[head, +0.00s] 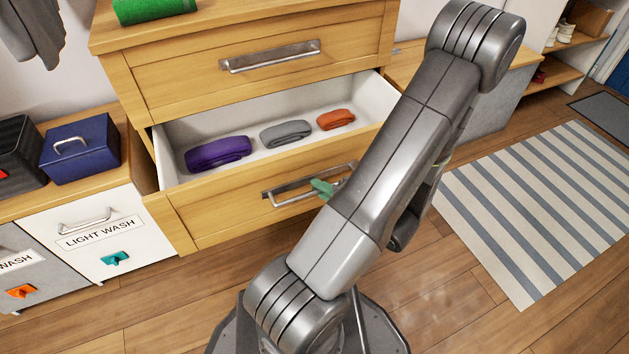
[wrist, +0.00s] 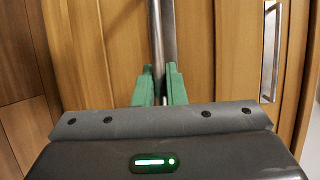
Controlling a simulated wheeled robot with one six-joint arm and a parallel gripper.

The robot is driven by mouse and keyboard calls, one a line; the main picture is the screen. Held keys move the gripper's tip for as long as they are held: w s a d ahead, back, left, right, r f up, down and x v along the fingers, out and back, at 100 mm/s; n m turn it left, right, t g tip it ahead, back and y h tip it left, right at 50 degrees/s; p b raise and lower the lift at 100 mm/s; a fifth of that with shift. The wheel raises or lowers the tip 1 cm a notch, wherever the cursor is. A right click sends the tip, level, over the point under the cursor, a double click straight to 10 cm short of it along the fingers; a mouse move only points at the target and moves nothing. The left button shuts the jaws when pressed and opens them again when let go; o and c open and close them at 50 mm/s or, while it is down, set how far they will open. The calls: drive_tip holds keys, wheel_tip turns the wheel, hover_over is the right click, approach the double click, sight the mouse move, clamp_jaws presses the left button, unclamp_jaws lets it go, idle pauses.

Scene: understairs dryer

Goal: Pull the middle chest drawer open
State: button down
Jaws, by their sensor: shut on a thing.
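The wooden chest's middle drawer (head: 225,208) stands pulled out below the shut top drawer (head: 190,77), showing its white inside. A rolled purple cloth (head: 217,152), a grey one (head: 286,133) and an orange one (head: 336,119) lie in it. My gripper (head: 322,188) is at the drawer's metal bar handle (head: 285,187); my arm hides part of the front's right side. In the wrist view, the green fingers of my gripper (wrist: 160,88) are shut on the handle bar (wrist: 157,45), one on each side.
To the left, a blue box (head: 82,150) and a black box (head: 18,152) stand on a wooden top above the "LIGHT WASH" bin (head: 108,235). A green rolled cloth (head: 152,9) lies on the chest. A striped rug (head: 540,200) lies on open floor to the right.

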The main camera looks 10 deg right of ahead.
drive_tip(key=shift+s+d, duration=0.15)
drive_tip(key=shift+s, duration=0.3)
drive_tip(key=c, duration=1.5)
unclamp_jaws()
drive_tip(key=shift+d, duration=0.1)
drive_tip(key=p+v, duration=0.3)
drive_tip(key=v, duration=1)
drive_tip(key=shift+s+d, duration=0.15)
drive_tip(key=shift+s, duration=0.15)
drive_tip(key=shift+b+x, duration=1.55)
drive_tip(key=shift+x, duration=5.35)
drive_tip(key=shift+r, duration=0.1)
